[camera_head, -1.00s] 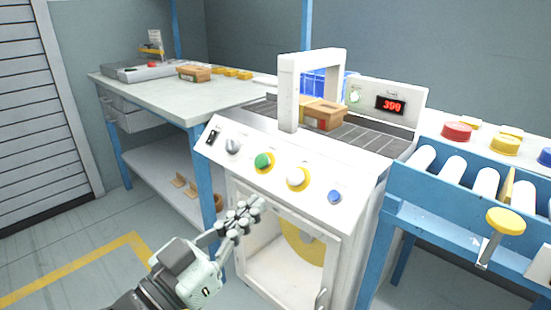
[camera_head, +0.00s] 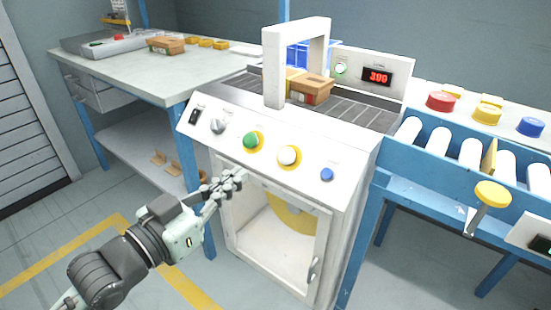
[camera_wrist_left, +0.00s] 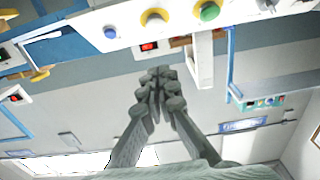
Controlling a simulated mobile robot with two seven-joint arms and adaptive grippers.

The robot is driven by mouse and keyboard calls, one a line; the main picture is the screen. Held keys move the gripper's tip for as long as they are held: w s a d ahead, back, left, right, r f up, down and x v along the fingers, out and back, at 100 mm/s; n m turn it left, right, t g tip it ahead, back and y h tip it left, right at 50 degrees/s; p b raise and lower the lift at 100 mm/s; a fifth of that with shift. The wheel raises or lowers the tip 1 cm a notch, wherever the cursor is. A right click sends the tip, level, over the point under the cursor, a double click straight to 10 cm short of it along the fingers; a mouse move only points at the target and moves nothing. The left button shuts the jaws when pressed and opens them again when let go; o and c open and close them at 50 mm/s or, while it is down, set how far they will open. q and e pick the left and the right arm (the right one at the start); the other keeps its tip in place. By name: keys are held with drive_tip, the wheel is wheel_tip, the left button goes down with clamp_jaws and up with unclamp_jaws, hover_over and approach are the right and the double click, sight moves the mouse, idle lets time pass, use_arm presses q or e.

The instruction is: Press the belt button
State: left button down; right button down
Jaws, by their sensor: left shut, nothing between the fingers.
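The sloped white control panel (camera_head: 222,143) of the blower bench carries a green button (camera_head: 251,141) in a yellow ring, a white button (camera_head: 288,156) in a yellow ring and a small blue button (camera_head: 327,174). Their labels are too small to read, so I cannot tell which is the belt button. My left gripper (camera_head: 236,177) is shut and empty, below and in front of the panel, apart from it. In the left wrist view its fingertips (camera_wrist_left: 157,76) meet, with the white button (camera_wrist_left: 155,17) and green button (camera_wrist_left: 209,11) beyond them at the top.
A black switch (camera_head: 194,116) and grey knob (camera_head: 217,126) sit at the panel's left. A cardboard box (camera_head: 310,92) rests on the dark belt by a white arch (camera_head: 272,75). A roller conveyor (camera_head: 440,143) is at right, a grey-topped table (camera_head: 150,75) at left.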

use_arm(q)
approach(288, 151)
wheel_tip(288, 151, up, 3)
drive_tip(key=w+d, duration=0.1)
drive_tip(key=w, duration=0.1)
drive_tip(key=w+d+f, duration=0.2)
drive_tip(key=f, duration=0.1)
drive_tip(key=shift+w+d, duration=0.2)
drive_tip(key=shift+w, duration=0.2)
use_arm(e)
drive_tip(key=shift+w+a+f, duration=0.1)
drive_tip(key=shift+w+f, duration=0.15)
drive_tip(key=shift+f, duration=0.05)
drive_tip(key=shift+s+f, duration=0.1)
